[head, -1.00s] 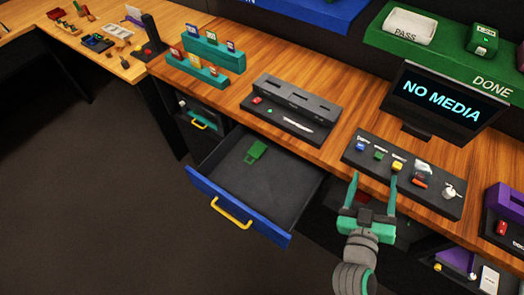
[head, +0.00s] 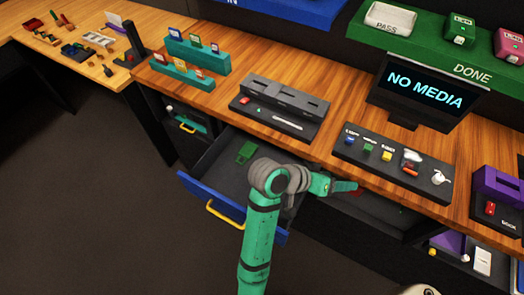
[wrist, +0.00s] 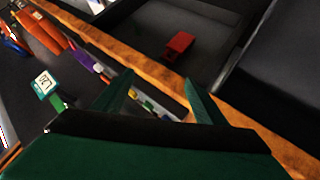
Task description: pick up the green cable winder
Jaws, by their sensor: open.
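The green cable winder appears to be the small flat green piece (head: 246,152) lying at the back of the open blue-fronted drawer (head: 222,205) in the head view. My gripper (head: 356,186) is to the right of that drawer, near the bench's front edge, with my arm crossing the drawer's right part. In the wrist view my gripper (wrist: 160,92) shows two green fingers spread apart with nothing held between them. I cannot make out the winder in the wrist view.
A red piece (wrist: 179,46) lies in a dark compartment in the wrist view. The wooden bench (head: 330,130) carries a dark slotted rack (head: 280,102), a monitor (head: 430,88) and a panel with coloured blocks (head: 393,165). Open floor lies left of the drawer.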

